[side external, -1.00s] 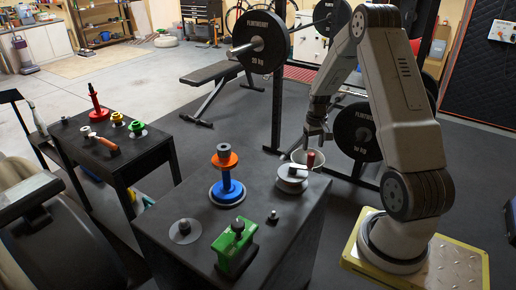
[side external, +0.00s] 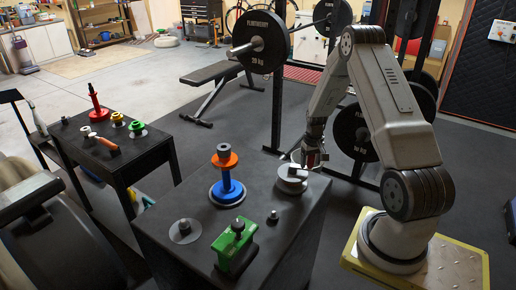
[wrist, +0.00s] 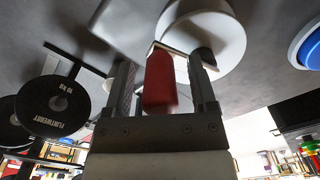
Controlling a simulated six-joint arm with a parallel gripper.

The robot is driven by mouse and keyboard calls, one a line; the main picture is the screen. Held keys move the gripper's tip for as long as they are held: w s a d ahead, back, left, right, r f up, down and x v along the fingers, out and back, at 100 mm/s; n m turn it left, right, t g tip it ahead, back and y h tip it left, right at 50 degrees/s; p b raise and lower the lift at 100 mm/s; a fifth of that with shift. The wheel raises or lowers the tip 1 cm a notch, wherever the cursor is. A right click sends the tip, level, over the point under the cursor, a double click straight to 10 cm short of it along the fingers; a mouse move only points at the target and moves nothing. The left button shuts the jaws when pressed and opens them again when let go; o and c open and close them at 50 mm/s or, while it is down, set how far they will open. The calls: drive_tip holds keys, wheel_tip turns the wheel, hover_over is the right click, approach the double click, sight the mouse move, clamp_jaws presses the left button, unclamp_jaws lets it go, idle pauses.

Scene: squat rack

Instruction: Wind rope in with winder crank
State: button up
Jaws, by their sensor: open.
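The winder (side external: 291,184) is a pale grey-white drum on the right side of the dark work table, with a flat crank arm on top. The drum also shows at the top of the wrist view (wrist: 222,35). The crank's red handle (wrist: 160,82) stands between the two fingers of my gripper (wrist: 162,70) in the wrist view. My gripper (side external: 314,160) is open around the handle, with a gap showing beside it. In the side view the gripper mostly hides the handle. I cannot make out any rope clearly.
The work table (side external: 281,245) also bears a blue and orange spool stack (side external: 228,178), a green block (side external: 236,253), a grey disc (side external: 185,231) and a small dark knob (side external: 273,217). Weight plates (side external: 355,132) on the squat rack stand behind my arm.

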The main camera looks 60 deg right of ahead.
clamp_jaws()
idle(0.3)
idle(1.3)
